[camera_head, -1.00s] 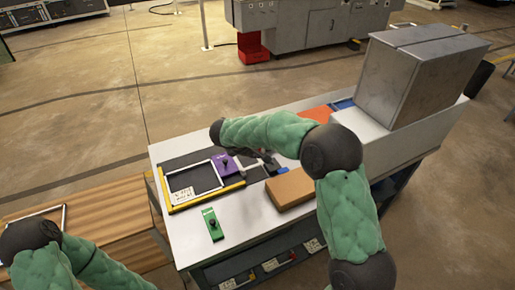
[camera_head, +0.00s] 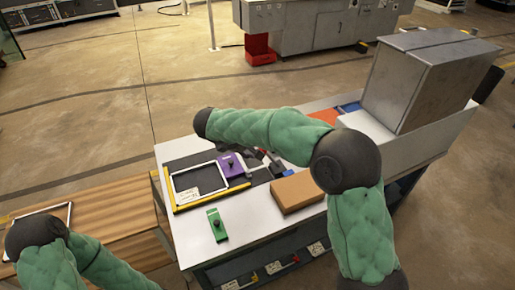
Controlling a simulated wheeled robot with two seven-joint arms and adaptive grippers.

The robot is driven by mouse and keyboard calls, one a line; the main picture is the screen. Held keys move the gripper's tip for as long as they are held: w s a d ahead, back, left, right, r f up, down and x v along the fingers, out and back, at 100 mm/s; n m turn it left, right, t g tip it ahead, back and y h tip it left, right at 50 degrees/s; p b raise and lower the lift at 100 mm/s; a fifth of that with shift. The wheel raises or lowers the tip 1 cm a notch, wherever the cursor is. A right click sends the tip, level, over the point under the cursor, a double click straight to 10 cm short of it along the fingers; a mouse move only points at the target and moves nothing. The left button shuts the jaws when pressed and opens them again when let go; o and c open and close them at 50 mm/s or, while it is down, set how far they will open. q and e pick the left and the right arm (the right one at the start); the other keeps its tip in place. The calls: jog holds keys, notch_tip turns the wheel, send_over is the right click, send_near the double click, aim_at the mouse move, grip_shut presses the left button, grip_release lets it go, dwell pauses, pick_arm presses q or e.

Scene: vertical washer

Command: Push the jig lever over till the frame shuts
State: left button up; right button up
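The jig (camera_head: 181,207) lies on the white table, a dark board with yellow edging. A white-edged rectangular frame (camera_head: 186,202) lies on it, with a paper label in its lower corner. A purple block (camera_head: 230,166) with a dark knob sits at the frame's right side. My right arm reaches over the jig from the right. Small dark and grey parts (camera_head: 272,161) show beneath it beside the purple block; I cannot tell the lever from my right gripper there, nor whether they touch. My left arm is at the lower left, with no fingers visible.
A green block (camera_head: 217,224) with a dark knob lies in front of the jig. A brown box (camera_head: 298,191) lies to its right. A large metal box (camera_head: 425,80) stands at the table's far right. A wooden table (camera_head: 105,222) adjoins at left.

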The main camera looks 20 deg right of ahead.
jog(key=shift+v, duration=1.3)
